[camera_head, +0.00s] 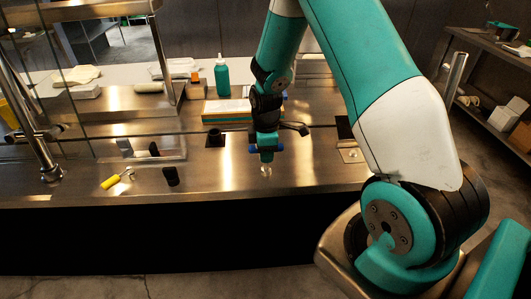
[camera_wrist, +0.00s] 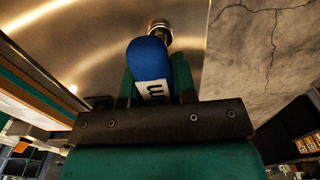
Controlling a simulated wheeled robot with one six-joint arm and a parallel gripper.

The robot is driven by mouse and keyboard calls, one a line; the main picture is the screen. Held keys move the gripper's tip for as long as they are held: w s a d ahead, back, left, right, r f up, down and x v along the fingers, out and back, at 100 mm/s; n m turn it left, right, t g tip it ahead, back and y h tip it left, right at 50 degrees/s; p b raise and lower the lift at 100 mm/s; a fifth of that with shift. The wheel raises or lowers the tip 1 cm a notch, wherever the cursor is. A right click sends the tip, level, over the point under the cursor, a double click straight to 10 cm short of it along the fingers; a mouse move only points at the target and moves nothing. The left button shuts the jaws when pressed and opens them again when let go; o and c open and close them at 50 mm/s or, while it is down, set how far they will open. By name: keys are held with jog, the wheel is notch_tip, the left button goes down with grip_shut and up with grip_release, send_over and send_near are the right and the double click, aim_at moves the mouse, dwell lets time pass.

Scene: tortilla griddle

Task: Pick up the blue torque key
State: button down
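The blue torque key (camera_wrist: 148,58) has a rounded blue handle with a white label showing dark letters. In the wrist view the handle lies between the two fingers of my gripper (camera_wrist: 155,78), which appear shut on it from both sides. A round metal part (camera_wrist: 160,30) shows just past the handle's far end. In the head view my gripper (camera_head: 266,155) points down low over the front of the steel counter (camera_head: 225,178). A small shiny metal piece (camera_head: 265,170) shows right below the fingertips. I cannot tell whether it touches the counter.
A yellow-handled tool (camera_head: 111,182) and a black block (camera_head: 171,176) lie to the left. A box (camera_head: 226,110) and a teal bottle (camera_head: 222,76) are behind. A dark-handled tool (camera_head: 295,128) is close on the right.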

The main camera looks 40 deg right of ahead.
jog(key=shift+r, duration=0.15)
notch_tip(320, 180, up, 20)
jog(key=b, duration=0.3)
jog(key=c, duration=1.5)
grip_release()
jog(key=c, duration=0.4)
jog(key=shift+o, duration=0.2)
jog(key=s+d+f+p, duration=0.2)
jog(key=s+d+f, duration=0.2)
jog(key=d, duration=0.5)
jog(key=s+d+f+n+p, duration=0.1)
jog(key=s+d+f+p, duration=0.2)
jog(key=d, duration=0.6)
jog(key=s+d+f+n+p, duration=0.1)
jog(key=s+d+f+p, duration=0.2)
jog(key=d, duration=0.6)
notch_tip(320, 180, down, 2)
jog(key=shift+s+d+f, duration=0.15)
jog(key=shift+s, duration=0.95)
